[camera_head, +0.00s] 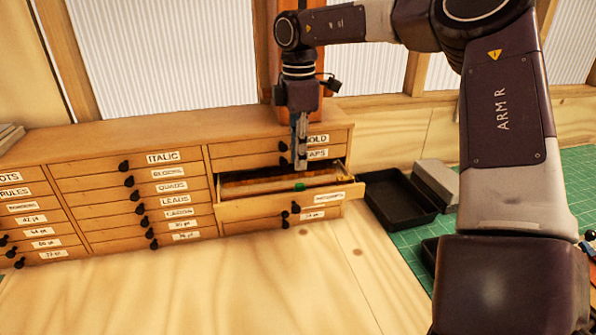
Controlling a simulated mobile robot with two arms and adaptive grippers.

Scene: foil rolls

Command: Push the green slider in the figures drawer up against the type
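The open drawer (292,203) is pulled out of the right column of the wooden cabinet; its label is too small to read surely. A small green slider (299,187) shows inside, near the drawer's front. The type (255,187) appears as a brownish strip along the drawer. My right gripper (300,166) points down above the drawer, close over the green slider. Whether its fingers touch the slider cannot be told. The fingers look close together, with nothing seen between them. My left gripper is not in view.
The cabinet (110,166) has several shut, labelled drawers with black knobs. A black tray (398,199) and a grey block (436,178) sit on the green mat (415,247) at right. The wooden tabletop (230,290) in front is clear.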

